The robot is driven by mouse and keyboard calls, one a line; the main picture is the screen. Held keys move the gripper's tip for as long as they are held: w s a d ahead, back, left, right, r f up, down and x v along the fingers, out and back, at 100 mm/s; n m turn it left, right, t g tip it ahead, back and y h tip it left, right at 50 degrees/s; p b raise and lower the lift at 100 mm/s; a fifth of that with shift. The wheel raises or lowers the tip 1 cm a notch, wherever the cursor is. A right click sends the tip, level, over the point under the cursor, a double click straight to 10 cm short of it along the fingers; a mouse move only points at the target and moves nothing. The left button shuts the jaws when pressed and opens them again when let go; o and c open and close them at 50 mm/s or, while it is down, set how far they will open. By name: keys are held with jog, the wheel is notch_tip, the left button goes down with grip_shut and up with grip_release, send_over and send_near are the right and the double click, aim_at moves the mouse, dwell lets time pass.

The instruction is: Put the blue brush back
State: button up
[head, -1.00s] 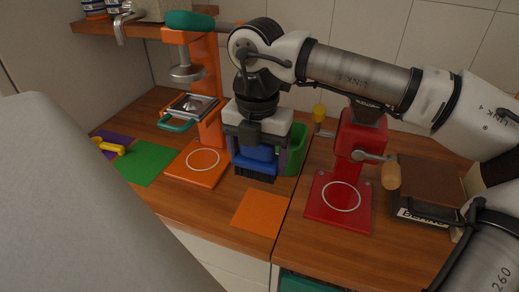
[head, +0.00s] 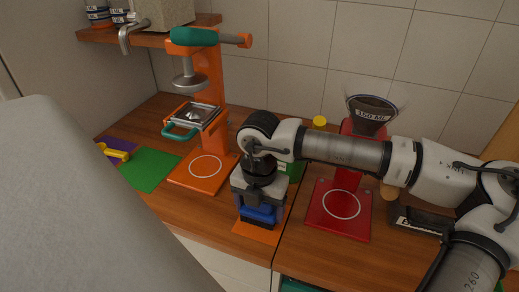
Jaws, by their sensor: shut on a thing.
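The blue brush (head: 260,212) has a blue body and dark bristles along its lower edge. My gripper (head: 259,208) is shut on it and points downward. The brush is over the orange mat (head: 246,232) at the counter's front edge, bristles down. It covers most of the mat, and I cannot tell whether the bristles touch it.
The orange press (head: 188,178) stands to the left, the red grinder (head: 325,218) to the right. A green container (head: 291,170) is partly hidden behind my arm. A green mat (head: 148,170), a yellow-handled thing (head: 118,153) and a dark box (head: 420,219) are also on the counter.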

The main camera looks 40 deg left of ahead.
jog(key=shift+f, duration=0.15)
jog(key=o, duration=1.1)
notch_tip(320, 180, up, 12)
jog(key=shift+r+b, duration=0.2)
jog(key=shift+b, duration=0.55)
jog(key=shift+s+f, duration=0.1)
jog(key=shift+s, duration=0.05)
